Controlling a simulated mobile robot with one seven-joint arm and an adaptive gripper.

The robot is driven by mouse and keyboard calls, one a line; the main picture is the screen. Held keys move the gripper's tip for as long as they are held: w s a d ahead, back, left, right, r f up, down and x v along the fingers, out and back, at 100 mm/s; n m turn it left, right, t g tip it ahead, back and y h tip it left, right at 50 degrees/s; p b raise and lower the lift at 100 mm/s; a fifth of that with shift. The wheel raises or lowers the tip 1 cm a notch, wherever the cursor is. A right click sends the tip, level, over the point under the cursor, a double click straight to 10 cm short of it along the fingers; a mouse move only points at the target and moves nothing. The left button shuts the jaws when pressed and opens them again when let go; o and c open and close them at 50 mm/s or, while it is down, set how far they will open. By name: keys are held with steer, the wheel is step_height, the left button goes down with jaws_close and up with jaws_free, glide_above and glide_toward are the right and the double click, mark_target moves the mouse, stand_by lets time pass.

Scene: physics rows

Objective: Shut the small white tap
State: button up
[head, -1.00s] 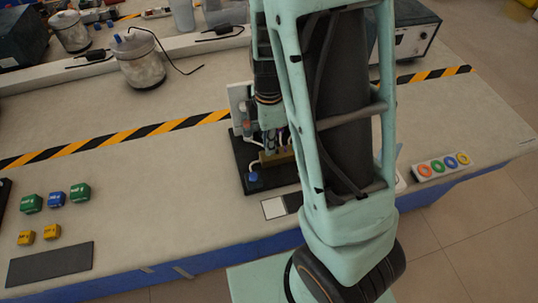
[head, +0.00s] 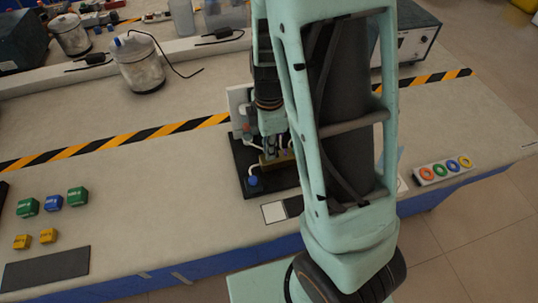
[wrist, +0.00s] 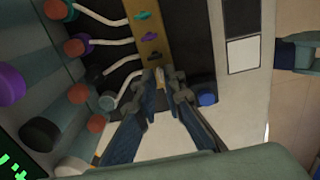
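My gripper (wrist: 165,78) is at that end, with one finger on each side of the white tap and a gap between the tips. Whether the fingers touch it is unclear. In the head view my gripper (head: 272,145) points down over the manifold (head: 277,160), and my arm hides much of the area.
Pale hoses and coloured round ends (wrist: 74,47) lie left of the manifold. A blue knob (wrist: 207,99) sits close to the right finger. The black base (head: 240,165) stands on the bench. A panel of coloured rings (head: 443,169) is at right; coloured blocks lie at left.

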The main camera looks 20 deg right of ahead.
steer(key=shift+f+b, duration=0.7)
steer(key=shift+b, duration=0.05)
steer(key=shift+r, duration=0.35)
stand_by(0.4)
jaws_close()
